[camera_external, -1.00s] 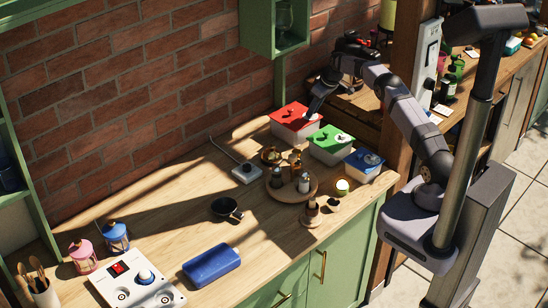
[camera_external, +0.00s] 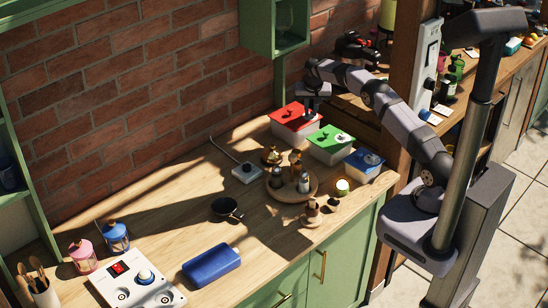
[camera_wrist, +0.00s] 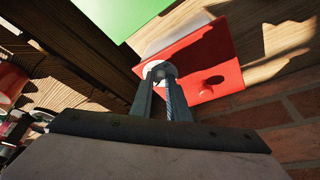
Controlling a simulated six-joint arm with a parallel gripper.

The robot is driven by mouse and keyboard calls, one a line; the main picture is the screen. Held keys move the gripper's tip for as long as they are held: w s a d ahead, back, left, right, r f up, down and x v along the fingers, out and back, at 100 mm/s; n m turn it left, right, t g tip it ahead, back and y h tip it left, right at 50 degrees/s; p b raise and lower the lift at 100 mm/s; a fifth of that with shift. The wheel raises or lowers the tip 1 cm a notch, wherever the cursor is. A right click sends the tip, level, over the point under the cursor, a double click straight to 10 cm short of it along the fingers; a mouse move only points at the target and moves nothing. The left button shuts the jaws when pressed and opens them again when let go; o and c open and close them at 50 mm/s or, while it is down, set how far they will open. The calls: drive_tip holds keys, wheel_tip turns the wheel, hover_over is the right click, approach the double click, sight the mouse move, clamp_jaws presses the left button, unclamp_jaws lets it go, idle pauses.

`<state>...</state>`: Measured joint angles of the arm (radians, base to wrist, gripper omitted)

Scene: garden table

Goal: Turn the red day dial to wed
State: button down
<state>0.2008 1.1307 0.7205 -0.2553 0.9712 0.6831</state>
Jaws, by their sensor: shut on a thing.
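The red-lidded box (camera_external: 284,118) stands at the back of the counter, by the brick wall. Its red lid (camera_wrist: 205,58) fills the upper middle of the wrist view, with a small red handle (camera_wrist: 213,80) on it. A pale round day dial (camera_wrist: 160,70) sits near the lid's edge. My gripper (camera_external: 311,112) points down over the right part of the box. In the wrist view my gripper (camera_wrist: 161,80) has its two fingers shut on the dial. The day marks are too small or hidden to read.
A green-lidded box (camera_external: 325,152) and a blue-lidded box (camera_external: 360,174) stand in a row to the right. A round wooden tray (camera_external: 290,196) with bottles is in front. A wooden post (camera_external: 398,95) rises to the right. The counter's middle left is mostly clear.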

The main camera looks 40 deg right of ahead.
drive_tip(key=shift+w+r+m+p, duration=0.1)
drive_tip(key=shift+m+p, duration=0.2)
drive_tip(key=shift+m, duration=0.3)
drive_tip(key=m+p, duration=0.1)
drive_tip(key=p, duration=0.1)
drive_tip(key=shift+w+a+r+g+p, duration=0.1)
drive_tip(key=shift+r+g+p, duration=0.05)
drive_tip(key=shift+g+p, duration=0.25)
drive_tip(key=shift+p, duration=0.5)
drive_tip(key=shift+m+h+p, duration=0.3)
drive_tip(key=shift+m+p, duration=0.1)
drive_tip(key=shift+p, duration=0.2)
drive_tip(key=shift+f+p, duration=0.2)
drive_tip(key=shift+p, duration=0.15)
drive_tip(key=c, duration=1.7)
unclamp_jaws()
drive_tip(key=shift+o, duration=0.2)
drive_tip(key=shift+r, duration=0.1)
